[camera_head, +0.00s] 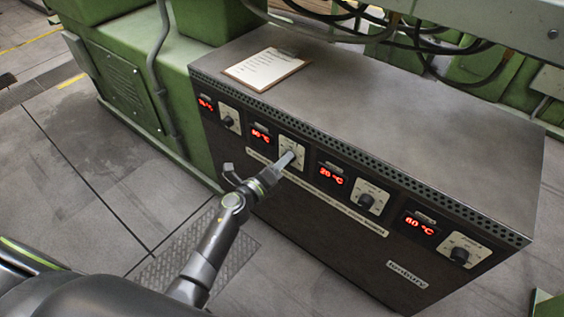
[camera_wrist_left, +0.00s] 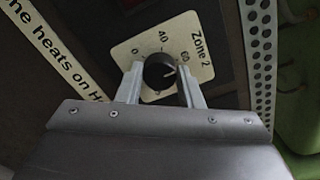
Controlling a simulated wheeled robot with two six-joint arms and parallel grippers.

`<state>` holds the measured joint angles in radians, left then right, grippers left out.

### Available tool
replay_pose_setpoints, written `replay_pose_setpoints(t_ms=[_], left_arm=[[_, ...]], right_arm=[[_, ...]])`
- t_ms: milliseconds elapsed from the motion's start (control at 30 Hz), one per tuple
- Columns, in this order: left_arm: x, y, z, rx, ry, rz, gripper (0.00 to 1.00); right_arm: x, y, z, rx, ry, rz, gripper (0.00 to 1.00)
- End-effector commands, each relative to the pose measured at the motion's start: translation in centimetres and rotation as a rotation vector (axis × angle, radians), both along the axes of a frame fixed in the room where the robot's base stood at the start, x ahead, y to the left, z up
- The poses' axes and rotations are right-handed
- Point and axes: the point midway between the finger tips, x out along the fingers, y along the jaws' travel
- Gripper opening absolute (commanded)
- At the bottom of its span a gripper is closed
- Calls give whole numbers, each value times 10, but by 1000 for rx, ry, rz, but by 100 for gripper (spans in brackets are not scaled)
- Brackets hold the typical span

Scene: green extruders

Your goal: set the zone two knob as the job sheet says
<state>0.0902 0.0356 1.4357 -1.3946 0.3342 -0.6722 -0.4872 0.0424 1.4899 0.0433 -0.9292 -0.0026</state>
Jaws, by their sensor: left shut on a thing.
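The zone two knob (camera_wrist_left: 159,71) is a round black knob with a pale pointer line, on a cream dial plate (camera_wrist_left: 190,32) marked "Zone 2" with numbers including 0, 40 and 60. My left gripper (camera_wrist_left: 160,88) has a finger on each side of the knob and is shut on it. In the head view my left gripper (camera_head: 287,160) reaches the second dial plate (camera_head: 293,149) from the left and hides the knob. The red display (camera_head: 261,136) beside it seems to read 90 °C. The job sheet (camera_head: 266,69) lies on top of the cabinet; its writing is too small to read.
The dark cabinet (camera_head: 400,130) carries other knobs: one to the left (camera_head: 228,121) and two to the right, (camera_head: 366,201) and (camera_head: 459,255), each with a red display. A lettered strip (camera_head: 340,205) runs below the dials. Black cables (camera_head: 420,40) hang behind. The floor at left is clear.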

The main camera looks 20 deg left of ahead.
Motion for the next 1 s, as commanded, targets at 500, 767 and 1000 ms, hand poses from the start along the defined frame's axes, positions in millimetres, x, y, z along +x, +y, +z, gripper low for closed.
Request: replay_pose_setpoints(t_ms=[500, 767, 1000], left_arm=[[0, 0, -1, 0, 2, 0, 55], [-2, 1, 0, 0, 2, 0, 55], [-29, 11, 0, 0, 4, 1, 55]], right_arm=[[5, -6, 1, -11, -7, 7, 36], [3, -6, 0, -11, -2, 7, 36], [0, -7, -7, -15, -4, 11, 36]])
